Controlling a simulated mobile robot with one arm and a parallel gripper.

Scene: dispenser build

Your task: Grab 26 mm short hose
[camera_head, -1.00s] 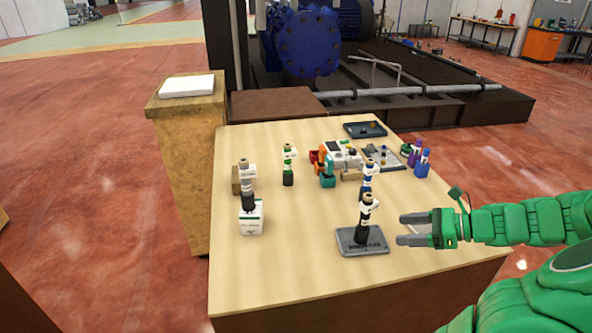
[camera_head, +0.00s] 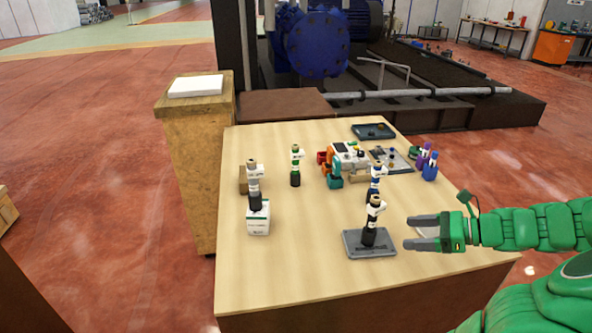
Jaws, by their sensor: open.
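I cannot pick out the 26 mm short hose for certain; several small dark upright pieces with white parts stand on the table. One such black-and-white piece (camera_head: 372,222) stands upright on a grey plate (camera_head: 356,250) at the table's front. My green gripper (camera_head: 408,233) is to the right of it, with its grey fingers open and pointing left. The fingers are empty and appear apart from the piece. A similar piece with blue (camera_head: 374,186) stands just behind, one with green (camera_head: 295,166) stands farther back left, and another (camera_head: 254,186) stands on a white box (camera_head: 258,218).
A wooden table (camera_head: 290,270) carries everything. At its back are an orange, white and teal cluster (camera_head: 345,158), a dark tray (camera_head: 373,131), a grey tray (camera_head: 402,166) and purple and blue bottles (camera_head: 429,168). The front left of the tabletop is clear.

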